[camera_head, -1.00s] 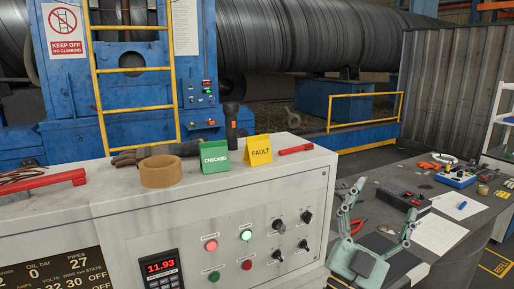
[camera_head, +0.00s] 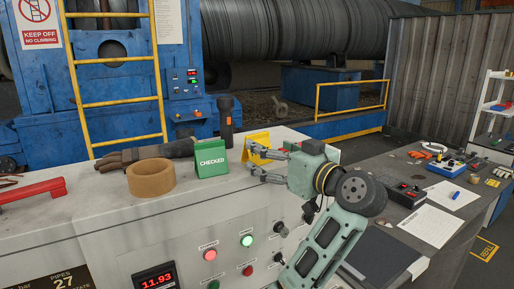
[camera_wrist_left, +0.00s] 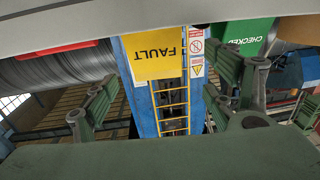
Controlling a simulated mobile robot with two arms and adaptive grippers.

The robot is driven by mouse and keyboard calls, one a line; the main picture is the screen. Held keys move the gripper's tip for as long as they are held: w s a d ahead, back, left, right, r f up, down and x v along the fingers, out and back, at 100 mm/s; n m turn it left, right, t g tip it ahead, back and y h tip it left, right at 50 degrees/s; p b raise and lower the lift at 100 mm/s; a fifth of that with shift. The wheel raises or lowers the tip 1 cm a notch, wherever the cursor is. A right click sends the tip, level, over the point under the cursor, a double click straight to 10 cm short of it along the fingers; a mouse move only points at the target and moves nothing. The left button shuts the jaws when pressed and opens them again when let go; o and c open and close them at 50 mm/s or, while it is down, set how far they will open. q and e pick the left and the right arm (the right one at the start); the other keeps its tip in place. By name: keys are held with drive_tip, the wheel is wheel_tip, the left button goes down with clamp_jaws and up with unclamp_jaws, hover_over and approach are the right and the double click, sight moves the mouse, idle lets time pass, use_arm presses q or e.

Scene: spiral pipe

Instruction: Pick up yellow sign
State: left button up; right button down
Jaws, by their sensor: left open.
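The yellow FAULT sign (camera_head: 259,138) stands on top of the pale control cabinet (camera_head: 75,222), just right of the green CHECKED sign (camera_head: 211,158). My left gripper (camera_head: 252,161) is open, its fingers pointing left in front of the yellow sign and hiding its lower part. In the left wrist view the yellow sign (camera_wrist_left: 153,55) appears upside down, in the gap between the two spread fingers (camera_wrist_left: 165,82). The green sign (camera_wrist_left: 246,30) is near the right finger there. I see no grip on the yellow sign; whether a finger touches it I cannot tell. My right gripper is out of view.
A red handle (camera_head: 35,193) is at the left of the cabinet top. A cluttered dark table (camera_head: 400,160) is at right.

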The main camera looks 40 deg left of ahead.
sight(259, 141)
use_arm(q)
drive_tip(key=a+p, duration=0.1)
drive_tip(key=a, duration=0.1)
drive_tip(key=w+a+p, duration=0.1)
drive_tip(key=a, duration=0.2)
drive_tip(key=shift+w+a+r+p, duration=0.15)
drive_tip(key=shift+w+a+p, duration=0.15)
drive_tip(key=shift+a+p, duration=0.1)
drive_tip(key=shift+a, duration=0.15)
drive_tip(key=shift+c, duration=1.4)
drive_tip(key=c, duration=0.7)
drive_tip(key=shift+c, duration=1.3)
